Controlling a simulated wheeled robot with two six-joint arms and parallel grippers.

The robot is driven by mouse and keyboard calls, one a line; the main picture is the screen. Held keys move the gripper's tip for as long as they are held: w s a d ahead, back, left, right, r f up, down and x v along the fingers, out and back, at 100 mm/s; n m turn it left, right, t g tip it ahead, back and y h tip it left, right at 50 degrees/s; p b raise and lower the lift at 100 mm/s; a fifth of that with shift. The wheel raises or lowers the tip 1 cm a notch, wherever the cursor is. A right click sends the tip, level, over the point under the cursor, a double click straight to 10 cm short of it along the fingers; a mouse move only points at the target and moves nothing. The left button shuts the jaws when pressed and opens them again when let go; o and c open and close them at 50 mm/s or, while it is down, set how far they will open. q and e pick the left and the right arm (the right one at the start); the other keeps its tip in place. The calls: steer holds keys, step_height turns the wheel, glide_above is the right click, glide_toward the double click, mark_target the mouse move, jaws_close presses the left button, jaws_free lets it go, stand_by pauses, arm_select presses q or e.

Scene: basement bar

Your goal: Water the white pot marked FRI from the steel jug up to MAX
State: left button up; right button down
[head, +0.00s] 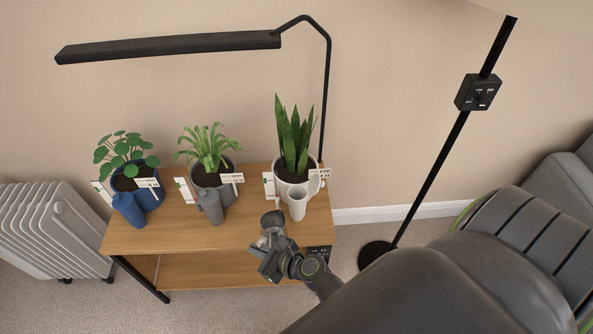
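The white pot (283,190) holds a tall, spiky-leaved plant and stands at the right end of a wooden shelf unit. A white spouted cup (297,205) is at its front, and small labels sit beside it; their print is too small to read. The steel jug (272,220) is near the shelf's front edge, in front of and left of the white pot, its dark mouth facing up. My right gripper (268,246) is at the jug's near side and overlaps it in view. Its fingertips are too small and covered to show whether they grip. My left gripper is out of view.
A blue pot (148,197) with a blue cup and a grey pot (225,191) with a grey cup stand to the left on the shelf top (165,236). A black lamp bar (170,46) hangs above. A lamp pole (430,185) stands right, a white radiator (45,225) left.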

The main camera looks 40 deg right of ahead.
mark_target(262, 235)
steer(key=shift+w+d+r+m+y+p, duration=0.15)
steer(key=shift+d+r+m+p, duration=0.15)
steer(key=shift+r+p, duration=0.35)
steer(key=shift+w+d+r+m+y+p, duration=0.15)
steer(key=shift+d+r+m+p, duration=0.1)
steer(key=shift+r+p, duration=0.3)
steer(key=shift+w+d+r+m+g+y+p, duration=0.15)
steer(key=shift+d+r+m+y+p, duration=0.15)
steer(key=shift+r, duration=0.2)
steer(key=shift+w+d+r+m+g+y+p, duration=0.15)
steer(key=shift+d+r+m+y+p, duration=0.1)
steer(key=shift+d+r+p, duration=0.2)
steer(key=w+d+r+m+y, duration=0.2)
steer(key=d+r+m+y, duration=0.1)
steer(key=d+r+m, duration=0.2)
steer(key=shift+w+d+r+m+g+y, duration=0.3)
steer(key=shift+d+r+y, duration=0.05)
steer(key=shift+r, duration=1.05)
steer(key=shift+d+r, duration=0.1)
steer(key=shift+w+d+r+m+y+b, duration=0.3)
steer(key=shift+d+r+m+b, duration=0.15)
steer(key=shift+r+m+b, duration=0.1)
steer(key=shift+w+d+r+m+y+b, duration=0.15)
steer(key=shift+d+r+m+y+b, duration=0.15)
steer(key=shift+d+r+m+b, duration=0.2)
stand_by(0.8)
steer(key=shift+w+d+r+m, duration=0.25)
steer(key=shift+w+d+m, duration=0.1)
steer(key=shift+d+m, duration=0.3)
stand_by(1.3)
